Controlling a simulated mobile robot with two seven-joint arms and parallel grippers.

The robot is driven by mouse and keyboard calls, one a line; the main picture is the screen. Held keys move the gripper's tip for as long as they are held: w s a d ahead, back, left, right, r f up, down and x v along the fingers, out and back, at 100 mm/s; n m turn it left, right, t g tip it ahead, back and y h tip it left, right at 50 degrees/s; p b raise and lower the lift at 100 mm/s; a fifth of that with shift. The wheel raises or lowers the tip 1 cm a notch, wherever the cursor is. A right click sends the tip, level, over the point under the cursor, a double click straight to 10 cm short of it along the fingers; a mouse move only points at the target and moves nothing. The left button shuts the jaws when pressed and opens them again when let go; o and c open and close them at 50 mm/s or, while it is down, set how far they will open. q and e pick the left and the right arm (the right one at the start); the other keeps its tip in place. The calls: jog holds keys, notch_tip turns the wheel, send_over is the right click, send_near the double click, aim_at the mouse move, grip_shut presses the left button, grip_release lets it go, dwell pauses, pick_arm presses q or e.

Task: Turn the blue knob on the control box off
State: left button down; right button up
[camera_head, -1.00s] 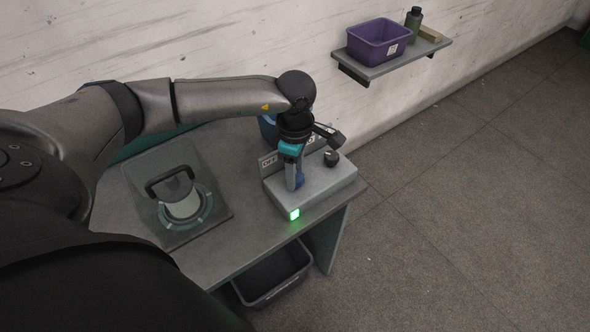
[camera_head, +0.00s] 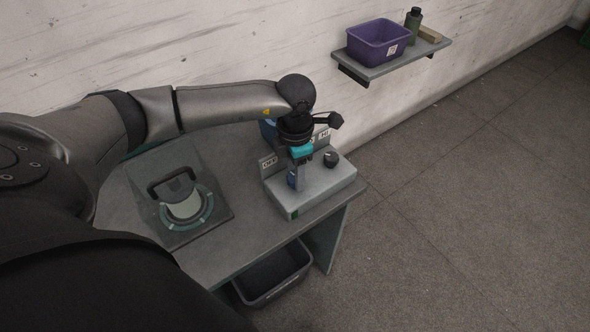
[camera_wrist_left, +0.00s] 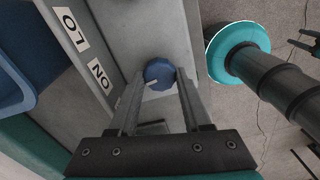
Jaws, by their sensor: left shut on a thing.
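The grey control box (camera_head: 318,188) sits at the right end of the table. Its blue knob (camera_head: 291,178) is mostly hidden by my left gripper (camera_head: 294,174) in the head view. In the left wrist view the blue knob (camera_wrist_left: 159,72) is between the two fingertips of my left gripper (camera_wrist_left: 160,78), which is shut on it. A pale pointer line shows on the knob, towards its lower left in that view. The indicator (camera_head: 294,214) on the box front is dark green, unlit. A small dark pronged shape at the wrist view's right edge may be my right gripper; its state is unclear.
A black knob (camera_head: 331,159) is on the box's right side. An OFF label (camera_head: 269,162) stands behind the blue knob. A blue bin (camera_head: 268,130) is behind the box. A handled fixture (camera_head: 184,204) lies to the left. A dark bin (camera_head: 272,274) is below the table.

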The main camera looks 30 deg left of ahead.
pick_arm(q)
jog(key=n+p, duration=0.1)
jog(key=n, duration=0.4)
jog(key=shift+n, duration=0.4)
dwell(0.3)
jog(key=shift+c, duration=1.8)
grip_release()
notch_tip(320, 180, up, 15)
jog(key=p, duration=0.1)
jog(key=shift+r, duration=0.15)
